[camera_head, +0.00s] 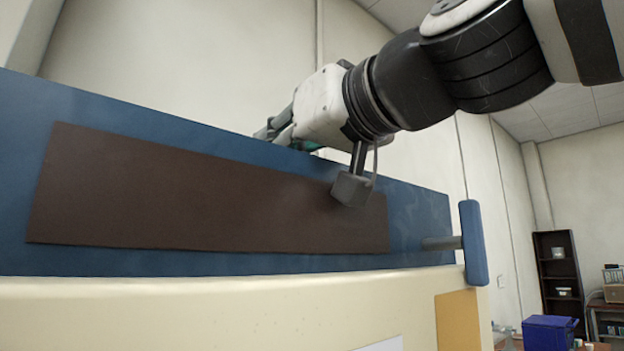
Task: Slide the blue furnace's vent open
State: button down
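The blue furnace (420,220) fills the left and middle of the view, very close. Its blue face carries a long dark brown panel (190,195). Below this is a cream section (200,310). A blue upright handle (473,243) on a short bar sticks out at its right end. My gripper (268,131) is at the top edge of the furnace, pointing away to the left. Its fingertips are small and partly hidden, so I cannot tell whether they are open or touching anything. I cannot make out the vent; the furnace's top surface is out of sight.
My arm comes in from the upper right and crosses above the furnace's right part. At the far right stand a dark shelf (557,270), a blue bin (550,332) and a table (606,306) with objects. The space above the furnace's left part looks free up to the wall.

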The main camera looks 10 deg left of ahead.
jog(key=shift+w+d, duration=0.15)
jog(key=c, duration=1.6)
grip_release()
jog(key=shift+w, duration=0.1)
jog(key=shift+o, duration=0.2)
jog(key=shift+s+d, duration=0.4)
jog(key=shift+s, duration=0.05)
jog(key=v, duration=1.1)
